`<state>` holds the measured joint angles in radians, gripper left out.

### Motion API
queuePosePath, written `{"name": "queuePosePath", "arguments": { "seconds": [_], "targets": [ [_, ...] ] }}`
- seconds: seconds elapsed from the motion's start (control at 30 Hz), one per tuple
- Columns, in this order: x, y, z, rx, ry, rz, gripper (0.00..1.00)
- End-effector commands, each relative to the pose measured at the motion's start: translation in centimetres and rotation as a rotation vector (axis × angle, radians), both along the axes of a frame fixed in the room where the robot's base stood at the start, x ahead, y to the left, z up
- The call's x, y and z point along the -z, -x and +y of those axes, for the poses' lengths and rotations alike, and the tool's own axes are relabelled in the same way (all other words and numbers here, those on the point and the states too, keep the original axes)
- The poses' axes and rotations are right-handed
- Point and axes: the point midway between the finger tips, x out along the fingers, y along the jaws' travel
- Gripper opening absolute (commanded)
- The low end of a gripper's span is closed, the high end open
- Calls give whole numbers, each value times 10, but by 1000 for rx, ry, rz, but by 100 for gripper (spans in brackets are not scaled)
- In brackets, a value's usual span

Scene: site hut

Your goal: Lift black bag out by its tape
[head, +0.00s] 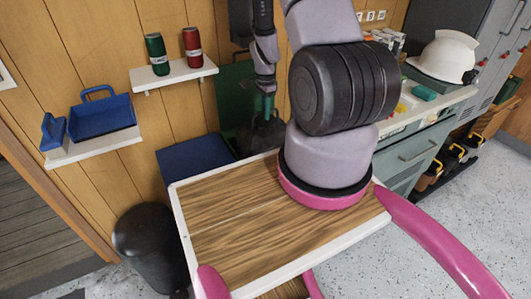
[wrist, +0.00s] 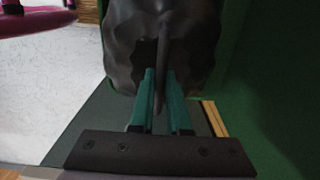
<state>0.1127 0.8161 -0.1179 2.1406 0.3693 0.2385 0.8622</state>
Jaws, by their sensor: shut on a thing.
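The black bag (head: 262,136) shows in the head view below my gripper (head: 268,103), in front of a green upright panel (head: 231,88). In the wrist view the bag (wrist: 122,40) fills the top middle, dark and crumpled. Its dark tape (wrist: 163,45) stands out as a narrow strip running down between the teal fingers. My gripper (wrist: 162,95) is shut on the tape. Green surfaces (wrist: 285,70) lie to the right of the bag in the wrist view. My arm and the wooden top hide the bag's lower part, so I cannot tell whether its bottom rests on anything.
A blue box (head: 190,157) stands left of the bag, and a black rounded bin (head: 150,245) is on the floor. Shelves hold a green can (head: 157,54), a red can (head: 193,48) and a blue dustpan-like tray (head: 102,116). A cluttered counter (head: 455,97) with a white helmet (head: 443,56) is right.

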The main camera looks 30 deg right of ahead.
Motion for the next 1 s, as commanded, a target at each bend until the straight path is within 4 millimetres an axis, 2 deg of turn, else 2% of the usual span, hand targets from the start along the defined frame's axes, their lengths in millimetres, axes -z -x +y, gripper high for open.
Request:
{"name": "queuePosePath", "arguments": {
  "seconds": [0.7,1.0],
  "targets": [
    [-56,-1,0,-1,0,-3,0],
    [-68,0,0,-1,0,-1,0]
  ]
}}
